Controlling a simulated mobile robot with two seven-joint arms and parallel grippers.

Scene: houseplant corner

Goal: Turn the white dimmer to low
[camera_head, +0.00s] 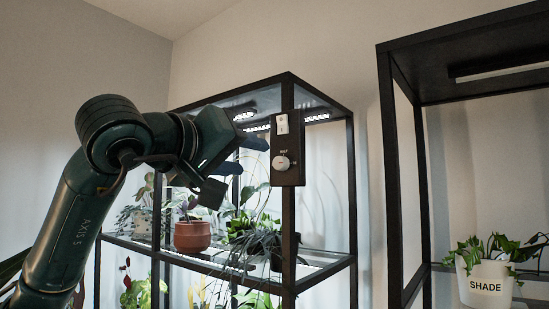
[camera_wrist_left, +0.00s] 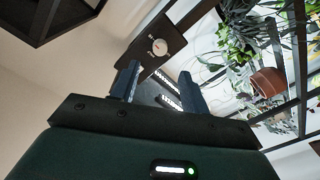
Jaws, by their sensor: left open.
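The white dimmer (camera_head: 281,162) is a round knob on a black panel (camera_head: 289,178) fixed to the front post of the plant cabinet. Small markings sit around it, too small to read surely. It also shows in the left wrist view as a white knob (camera_wrist_left: 159,47) just beyond the fingertips. My left gripper (camera_head: 250,156) is open and empty, just left of the knob in the head view. Its two fingers (camera_wrist_left: 158,70) point toward the panel, apart from the knob. My right gripper is not in view.
A white switch plate (camera_head: 282,124) is above the knob on the panel. The lit black-framed cabinet (camera_head: 290,90) holds several plants, including one in a terracotta pot (camera_head: 192,236). A second black shelf (camera_head: 386,150) at right holds a white pot (camera_head: 484,285) marked SHADE.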

